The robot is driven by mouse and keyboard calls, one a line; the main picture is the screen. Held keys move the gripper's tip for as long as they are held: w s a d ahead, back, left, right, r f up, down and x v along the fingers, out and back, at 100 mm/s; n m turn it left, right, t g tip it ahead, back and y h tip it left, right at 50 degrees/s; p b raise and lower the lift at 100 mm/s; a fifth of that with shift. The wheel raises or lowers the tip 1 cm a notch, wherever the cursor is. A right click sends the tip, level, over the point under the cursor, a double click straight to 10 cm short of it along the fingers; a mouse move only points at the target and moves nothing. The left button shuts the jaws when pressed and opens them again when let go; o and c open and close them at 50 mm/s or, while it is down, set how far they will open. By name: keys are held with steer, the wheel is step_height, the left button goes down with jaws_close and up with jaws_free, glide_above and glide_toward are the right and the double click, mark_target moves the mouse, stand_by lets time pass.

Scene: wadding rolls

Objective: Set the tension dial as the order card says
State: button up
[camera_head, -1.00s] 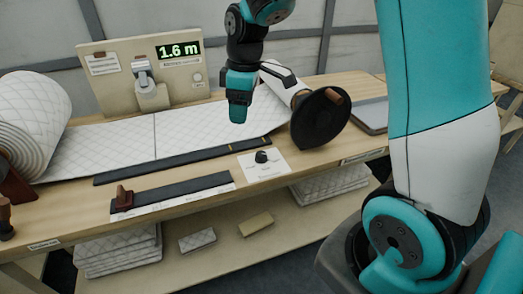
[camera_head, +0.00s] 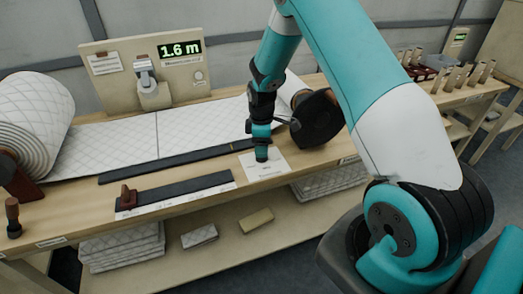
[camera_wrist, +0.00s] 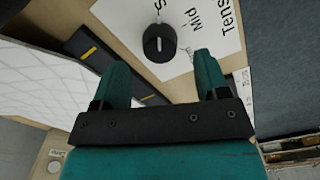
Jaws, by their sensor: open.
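The tension dial is a black round knob (camera_wrist: 159,43) with a white pointer line, on a white plate (camera_wrist: 215,28) printed with "Mid", "Tens" and an "S", partly cut off. In the head view the plate (camera_head: 270,168) lies on the bench front, and my gripper hides the knob. My gripper (camera_head: 261,156) points down over the plate. In the wrist view my gripper (camera_wrist: 163,70) is open and empty, its two teal fingers apart, with the knob just beyond the fingertips and between their lines. A card (camera_head: 104,64) hangs on the back board; its text is too small to read.
Quilted wadding (camera_head: 110,138) runs from a big roll (camera_head: 35,115) along the bench. A dark slotted strip (camera_head: 170,165) and a rail with a red-brown handle (camera_head: 128,198) lie left of the plate. A black disc with a crank (camera_head: 318,115) stands close behind my gripper. The display (camera_head: 180,49) reads 1.6 m.

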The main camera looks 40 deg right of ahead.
steer(key=shift+f, duration=1.95)
steer(key=c, duration=0.9)
